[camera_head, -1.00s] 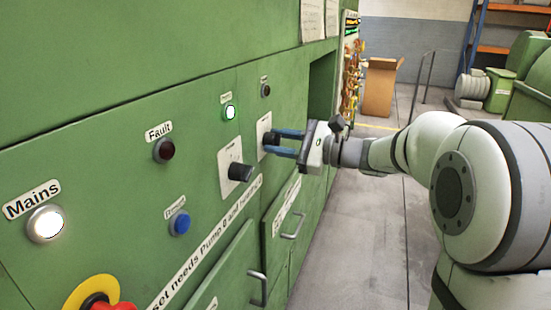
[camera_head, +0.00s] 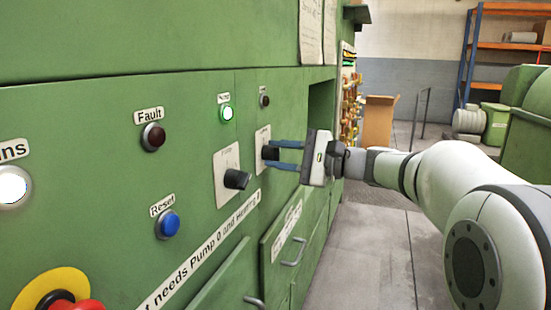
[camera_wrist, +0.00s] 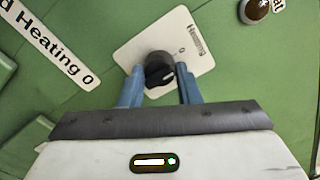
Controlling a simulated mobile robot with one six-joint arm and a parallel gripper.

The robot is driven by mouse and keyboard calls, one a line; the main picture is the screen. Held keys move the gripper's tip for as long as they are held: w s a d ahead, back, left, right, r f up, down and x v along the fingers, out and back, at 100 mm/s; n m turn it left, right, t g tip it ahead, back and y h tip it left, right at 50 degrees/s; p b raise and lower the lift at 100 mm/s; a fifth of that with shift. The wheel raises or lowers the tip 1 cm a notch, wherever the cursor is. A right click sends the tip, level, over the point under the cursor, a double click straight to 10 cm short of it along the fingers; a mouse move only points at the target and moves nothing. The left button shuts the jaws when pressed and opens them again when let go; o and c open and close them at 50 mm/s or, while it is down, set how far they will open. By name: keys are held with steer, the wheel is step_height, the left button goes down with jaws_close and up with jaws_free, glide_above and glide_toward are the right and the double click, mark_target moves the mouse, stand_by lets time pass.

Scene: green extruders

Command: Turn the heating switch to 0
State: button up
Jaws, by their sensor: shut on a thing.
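The heating switch is a black rotary knob (camera_wrist: 158,70) on a white plate (camera_wrist: 185,32) labelled "Heating" in the wrist view. A "0" mark shows on the plate near the knob. In the head view the knob (camera_head: 268,152) sits on its plate (camera_head: 263,134) on the green panel. My gripper (camera_head: 272,155) has its blue fingers on either side of the knob, shut on it. In the wrist view the fingers (camera_wrist: 160,88) flank the knob's lower part. The knob's exact pointing is hard to read.
The pump switch (camera_head: 236,179) is left of the heating switch. A red emergency stop (camera_head: 70,303) is lower left. Drawer handles (camera_head: 294,252) project below.

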steer(key=shift+d, duration=0.1)
steer(key=o, duration=1)
steer(key=shift+c, duration=0.2)
steer(key=v, duration=0.7)
steer(key=shift+d+p, duration=0.3)
steer(key=shift+d, duration=0.05)
steer(key=shift+s, duration=0.1)
